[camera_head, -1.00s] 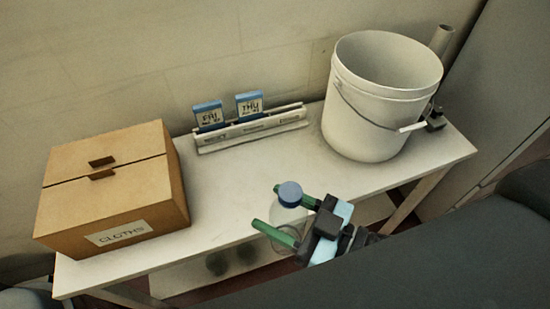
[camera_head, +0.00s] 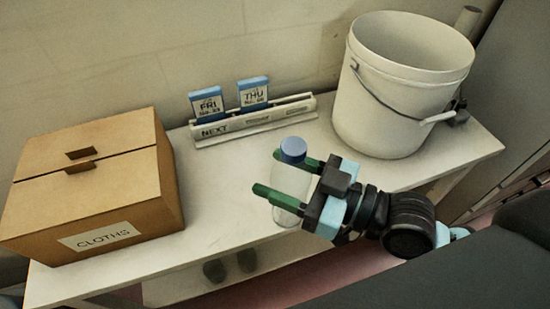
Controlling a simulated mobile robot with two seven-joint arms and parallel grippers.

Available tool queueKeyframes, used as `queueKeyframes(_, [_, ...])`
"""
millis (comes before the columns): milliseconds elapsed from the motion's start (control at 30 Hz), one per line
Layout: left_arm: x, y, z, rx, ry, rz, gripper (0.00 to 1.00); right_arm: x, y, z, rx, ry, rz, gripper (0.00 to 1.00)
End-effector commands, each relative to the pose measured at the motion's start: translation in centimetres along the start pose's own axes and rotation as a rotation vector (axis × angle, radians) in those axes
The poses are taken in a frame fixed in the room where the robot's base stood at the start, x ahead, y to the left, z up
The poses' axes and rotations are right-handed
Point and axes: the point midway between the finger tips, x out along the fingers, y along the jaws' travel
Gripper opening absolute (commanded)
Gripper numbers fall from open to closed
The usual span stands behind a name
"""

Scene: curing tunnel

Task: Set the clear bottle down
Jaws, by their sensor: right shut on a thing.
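The clear bottle (camera_head: 291,179) has a blue cap (camera_head: 293,150) and is upright. My right gripper (camera_head: 267,172) is shut on it, with one green finger on each side of its body. The bottle shows over the front part of the white table (camera_head: 225,195). I cannot tell whether its base touches the tabletop; part of the body is hidden by the near finger. My left gripper is not in view.
A cardboard box (camera_head: 90,195) marked CLOTHS stands at the left end. A white rack (camera_head: 250,120) with two blue-topped cards (camera_head: 207,104) stands at the back. A white bucket (camera_head: 395,105) stands at the right. The tabletop between box and bottle is clear.

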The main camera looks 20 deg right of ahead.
Motion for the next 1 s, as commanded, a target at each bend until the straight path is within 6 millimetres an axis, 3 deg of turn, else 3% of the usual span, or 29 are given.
queueKeyframes(200, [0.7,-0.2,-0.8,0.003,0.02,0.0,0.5,2.4,4.1,0.2,-0.005,0.0,0.004,0.21])
queueKeyframes(367, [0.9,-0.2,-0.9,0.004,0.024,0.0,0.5,3.4,5.9,0.5,-0.003,0.0,0.002,0.21])
queueKeyframes(633, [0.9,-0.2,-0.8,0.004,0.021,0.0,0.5,3.7,6.4,0.7,-0.002,0.0,0.002,0.21])
queueKeyframes(833, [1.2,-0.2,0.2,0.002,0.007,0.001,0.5,3.7,6.4,3.4,0.003,-0.002,0.002,0.21])
queueKeyframes(1000, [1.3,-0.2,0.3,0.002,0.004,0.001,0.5,3.7,6.4,4.1,-0.001,0.0,0.002,0.21])
